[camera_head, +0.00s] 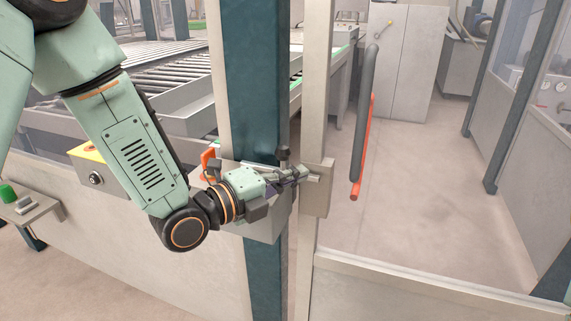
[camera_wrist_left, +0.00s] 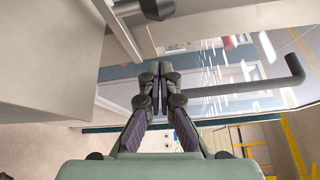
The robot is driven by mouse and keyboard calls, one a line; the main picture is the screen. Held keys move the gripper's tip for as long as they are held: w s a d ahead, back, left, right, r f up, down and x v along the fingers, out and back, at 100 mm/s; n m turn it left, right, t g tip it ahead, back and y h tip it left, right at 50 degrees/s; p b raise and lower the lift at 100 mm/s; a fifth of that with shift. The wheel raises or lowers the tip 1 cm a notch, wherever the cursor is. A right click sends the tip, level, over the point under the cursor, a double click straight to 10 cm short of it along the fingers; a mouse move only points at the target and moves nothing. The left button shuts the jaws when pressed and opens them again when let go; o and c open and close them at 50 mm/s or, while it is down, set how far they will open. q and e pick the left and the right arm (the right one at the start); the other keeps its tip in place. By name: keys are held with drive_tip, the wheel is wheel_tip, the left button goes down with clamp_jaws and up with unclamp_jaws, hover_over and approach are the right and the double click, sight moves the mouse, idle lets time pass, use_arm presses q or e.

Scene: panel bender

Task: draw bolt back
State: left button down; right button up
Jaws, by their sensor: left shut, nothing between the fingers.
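The bolt sits at the joint between the blue post and the pale gate post. Its dark knob (camera_head: 285,154) stands up above my left gripper, and a metal bar end (camera_head: 314,178) lies at a beige plate (camera_head: 318,198). My left gripper (camera_head: 296,175) is at the bolt, its fingers pointing right just below the knob; contact cannot be told. In the left wrist view the fingers (camera_wrist_left: 160,82) are together with nothing between them. A dark rounded knob (camera_wrist_left: 157,9) shows above them, apart from the tips. The gripper partly hides the bolt. My right gripper is out of view.
A grey box (camera_head: 262,224) is fixed on the blue post (camera_head: 255,70) below the gripper. A long grey handle (camera_head: 364,115) with a red bar (camera_head: 361,175) is right of the gate post. A yellow-topped box (camera_head: 90,153) is at left. Floor beyond the gate is clear.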

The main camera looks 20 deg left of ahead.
use_arm(q)
drive_tip(key=shift+w+a+r+p, duration=0.15)
drive_tip(key=shift+w+a+p, duration=0.15)
drive_tip(key=shift+w+a, duration=0.4)
drive_tip(key=shift+w+a+r+p, duration=0.15)
drive_tip(key=shift+w+a+p, duration=0.1)
drive_tip(key=shift+w+a, duration=0.45)
drive_tip(key=shift+d, duration=0.1)
